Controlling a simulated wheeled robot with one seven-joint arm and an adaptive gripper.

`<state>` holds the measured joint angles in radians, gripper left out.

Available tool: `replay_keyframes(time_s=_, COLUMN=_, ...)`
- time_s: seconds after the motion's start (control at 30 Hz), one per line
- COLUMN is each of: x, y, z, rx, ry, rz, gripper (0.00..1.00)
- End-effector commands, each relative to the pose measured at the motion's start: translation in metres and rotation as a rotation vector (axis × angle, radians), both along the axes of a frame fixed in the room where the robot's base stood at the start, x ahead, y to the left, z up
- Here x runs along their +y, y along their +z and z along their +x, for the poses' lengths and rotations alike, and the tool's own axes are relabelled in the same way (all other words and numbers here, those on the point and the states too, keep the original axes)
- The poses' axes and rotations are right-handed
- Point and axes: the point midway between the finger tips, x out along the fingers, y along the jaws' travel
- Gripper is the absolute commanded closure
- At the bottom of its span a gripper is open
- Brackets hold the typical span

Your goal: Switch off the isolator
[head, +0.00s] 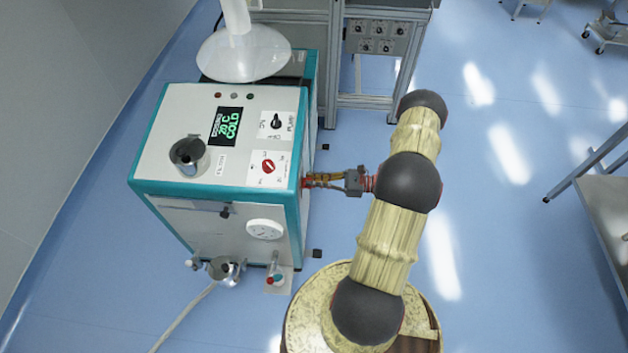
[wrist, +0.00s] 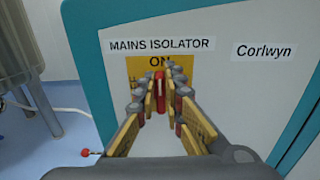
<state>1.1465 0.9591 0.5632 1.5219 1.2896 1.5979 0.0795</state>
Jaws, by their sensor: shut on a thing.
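The mains isolator is on the side panel of the white and teal machine (head: 170,130). In the wrist view its yellow plate (wrist: 148,68) sits under the label "MAINS ISOLATOR", with "ON" printed at its top. A red handle (wrist: 160,92) stands upright below "ON", between my fingers. My gripper (wrist: 166,90) is shut on this red handle; the fingers hide much of the plate. In the head view my gripper (head: 314,181) reaches the machine's right side from the right, and a bit of red shows at the fingertips.
A metal frame (head: 372,60) stands behind. The blue floor to the right is mostly clear.

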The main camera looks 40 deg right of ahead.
Motion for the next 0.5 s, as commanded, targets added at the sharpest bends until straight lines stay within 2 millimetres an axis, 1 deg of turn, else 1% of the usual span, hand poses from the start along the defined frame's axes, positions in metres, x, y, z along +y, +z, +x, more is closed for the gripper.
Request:
replay_keyframes(time_s=0.27, x=0.0017, y=-0.0010, z=-0.0017, rx=-0.077, ry=0.000, rz=-0.090, gripper=1.00)
replay_keyframes(time_s=0.5, x=0.0048, y=-0.0023, z=-0.0045, rx=-0.209, ry=0.000, rz=-0.246, gripper=1.00)
